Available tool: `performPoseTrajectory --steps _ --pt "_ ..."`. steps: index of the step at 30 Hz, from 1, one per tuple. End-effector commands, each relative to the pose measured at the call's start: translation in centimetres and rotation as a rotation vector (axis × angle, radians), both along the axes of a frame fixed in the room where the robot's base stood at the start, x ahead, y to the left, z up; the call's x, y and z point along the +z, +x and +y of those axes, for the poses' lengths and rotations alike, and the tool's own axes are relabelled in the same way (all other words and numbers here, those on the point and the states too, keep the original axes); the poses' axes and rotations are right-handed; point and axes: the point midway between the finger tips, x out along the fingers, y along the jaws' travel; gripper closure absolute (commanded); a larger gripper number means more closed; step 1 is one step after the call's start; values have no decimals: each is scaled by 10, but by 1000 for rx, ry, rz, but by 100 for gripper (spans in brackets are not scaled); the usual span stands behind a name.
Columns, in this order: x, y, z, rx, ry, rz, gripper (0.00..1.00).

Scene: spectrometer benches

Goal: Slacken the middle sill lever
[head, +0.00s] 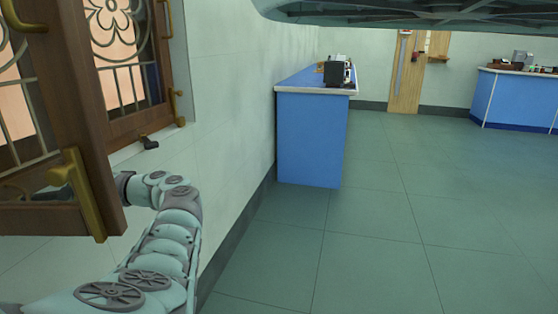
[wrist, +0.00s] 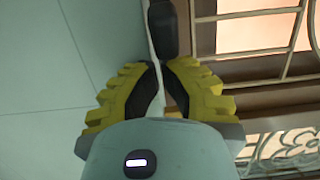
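A small dark lever (head: 149,143) sits on the light window sill at the left in the head view. In the wrist view a dark, rounded lever-like piece (wrist: 165,28) lies just beyond my fingertips, at the sill edge. I cannot tell whether this is the same lever. My gripper (wrist: 161,68) has yellow, ridged fingers with black pads. A narrow gap shows between the pads, with the sill edge visible through it and nothing held. In the head view my gripper is hidden behind the open wooden sash.
The open wooden sash (head: 108,185) with brass handles stands in front of the window at left. A barred window pane (wrist: 245,40) is at right in the wrist view. A blue bench (head: 312,138) stands along the wall, another (head: 510,100) at far right. The tiled floor (head: 400,220) is clear.

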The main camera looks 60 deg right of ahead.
Motion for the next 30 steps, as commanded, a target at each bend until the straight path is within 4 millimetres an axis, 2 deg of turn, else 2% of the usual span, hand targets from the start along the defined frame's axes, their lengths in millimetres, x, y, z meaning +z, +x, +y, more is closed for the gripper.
performPoseTrajectory --steps 17,30 --pt "3 -6 4 -57 3 -1 100" --pt "3 -20 11 -192 6 2 100"
